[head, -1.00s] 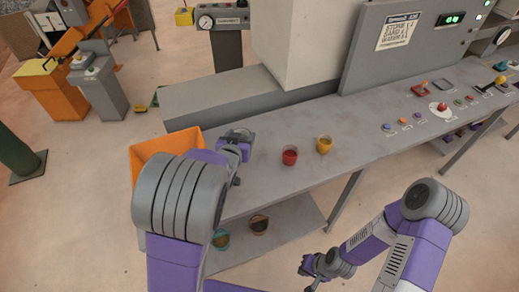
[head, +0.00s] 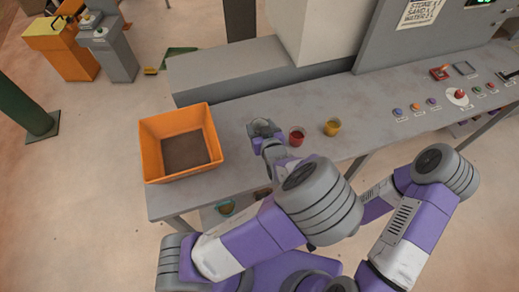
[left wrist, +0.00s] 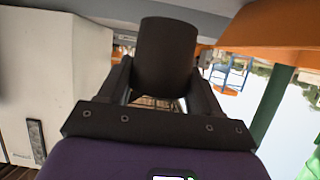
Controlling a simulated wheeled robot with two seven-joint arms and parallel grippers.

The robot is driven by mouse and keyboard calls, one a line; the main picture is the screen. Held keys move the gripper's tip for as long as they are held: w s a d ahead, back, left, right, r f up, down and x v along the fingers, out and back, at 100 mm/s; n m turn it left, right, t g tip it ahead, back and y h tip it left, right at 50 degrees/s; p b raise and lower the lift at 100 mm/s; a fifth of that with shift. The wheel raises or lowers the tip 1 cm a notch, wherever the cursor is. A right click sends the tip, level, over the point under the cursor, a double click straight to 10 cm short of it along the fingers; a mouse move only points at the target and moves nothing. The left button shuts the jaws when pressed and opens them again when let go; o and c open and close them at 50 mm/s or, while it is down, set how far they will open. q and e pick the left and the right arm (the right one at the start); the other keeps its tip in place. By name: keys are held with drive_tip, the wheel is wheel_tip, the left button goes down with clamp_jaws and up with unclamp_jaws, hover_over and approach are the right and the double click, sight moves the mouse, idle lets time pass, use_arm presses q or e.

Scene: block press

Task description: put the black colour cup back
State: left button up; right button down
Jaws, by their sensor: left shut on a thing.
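My left gripper (head: 262,133) is shut on the black cup (left wrist: 166,55). In the left wrist view the dark cup stands between the two fingers. In the head view the gripper is above or at the worktop, just left of the red cup; I cannot tell whether the cup touches the worktop. The red cup (head: 296,136) and the yellow cup (head: 332,127) stand on the grey worktop (head: 240,183). My right gripper is out of view; only parts of its arm show at the right.
An orange bin (head: 212,141) with a brown bottom or contents stands at the worktop's left end. The grey press housing (head: 240,71) bounds the back. Buttons (head: 415,107) line the right.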

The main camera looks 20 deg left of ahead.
use_arm(q)
drive_tip(key=shift+s+f, duration=0.2)
wheel_tip(320, 180, down, 6)
drive_tip(key=shift+r+b, duration=0.2)
drive_tip(key=shift+b, duration=0.6)
drive_tip(key=shift+f+b, duration=0.4)
drive_tip(key=shift+f, duration=1.75)
drive_tip(key=shift+f, duration=0.1)
drive_tip(key=o, duration=1.3)
